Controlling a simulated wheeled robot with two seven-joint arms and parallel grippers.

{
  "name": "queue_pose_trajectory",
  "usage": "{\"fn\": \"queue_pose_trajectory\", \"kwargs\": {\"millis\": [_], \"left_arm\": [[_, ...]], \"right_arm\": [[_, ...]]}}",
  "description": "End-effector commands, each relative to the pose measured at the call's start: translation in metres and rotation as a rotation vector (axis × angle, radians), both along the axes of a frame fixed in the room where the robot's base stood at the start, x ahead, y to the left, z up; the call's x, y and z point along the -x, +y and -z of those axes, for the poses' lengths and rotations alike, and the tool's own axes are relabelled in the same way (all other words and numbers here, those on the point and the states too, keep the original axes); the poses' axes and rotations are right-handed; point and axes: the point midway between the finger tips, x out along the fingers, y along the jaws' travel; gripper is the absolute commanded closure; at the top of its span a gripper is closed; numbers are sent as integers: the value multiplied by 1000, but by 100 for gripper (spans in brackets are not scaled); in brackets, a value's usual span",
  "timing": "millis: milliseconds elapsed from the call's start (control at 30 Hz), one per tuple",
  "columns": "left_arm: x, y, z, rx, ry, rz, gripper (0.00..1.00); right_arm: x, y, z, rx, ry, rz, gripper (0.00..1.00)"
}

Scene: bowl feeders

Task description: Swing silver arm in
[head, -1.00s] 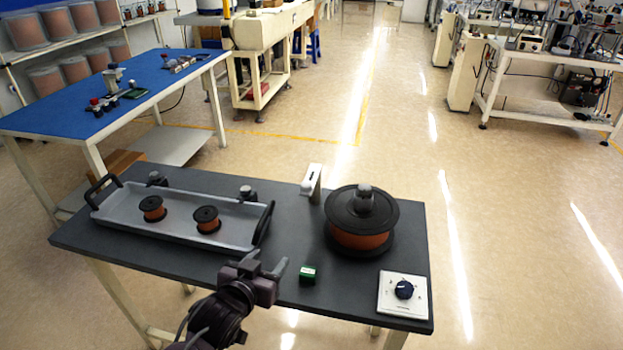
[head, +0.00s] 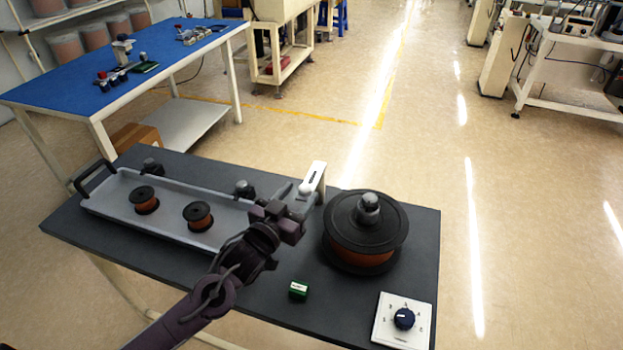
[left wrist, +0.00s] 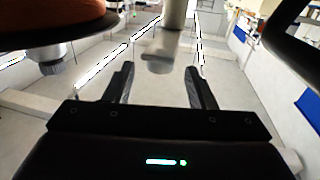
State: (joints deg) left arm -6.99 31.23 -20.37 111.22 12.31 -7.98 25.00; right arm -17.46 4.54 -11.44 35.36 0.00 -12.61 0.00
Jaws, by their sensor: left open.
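The silver arm (head: 314,179) is a pale upright bracket at the far edge of the dark table, between the tray and the large spool. My left gripper (head: 302,194) is open and close to it, with its fingertips at the arm's lower part. In the left wrist view my two fingers (left wrist: 158,88) stand apart with nothing between them. A pale grey post (left wrist: 177,16), perhaps part of the silver arm, shows beyond them. I cannot tell whether a finger touches the arm. My right gripper is not in view.
A large copper spool with black flanges (head: 364,235) stands right of my gripper. A grey tray (head: 115,208) with two small spools lies left. A blue-topped table (head: 60,90) stands behind left.

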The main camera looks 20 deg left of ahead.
Motion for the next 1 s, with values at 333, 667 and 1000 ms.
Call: {"fn": "queue_pose_trajectory", "kwargs": {"millis": [333,667,1000], "left_arm": [[-46,-11,-1,1,0,0,50],[-52,-13,0,0,1,1,50],[-51,-12,0,0,1,0,88]], "right_arm": [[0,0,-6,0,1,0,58],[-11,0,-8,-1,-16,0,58],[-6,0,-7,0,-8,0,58]]}}
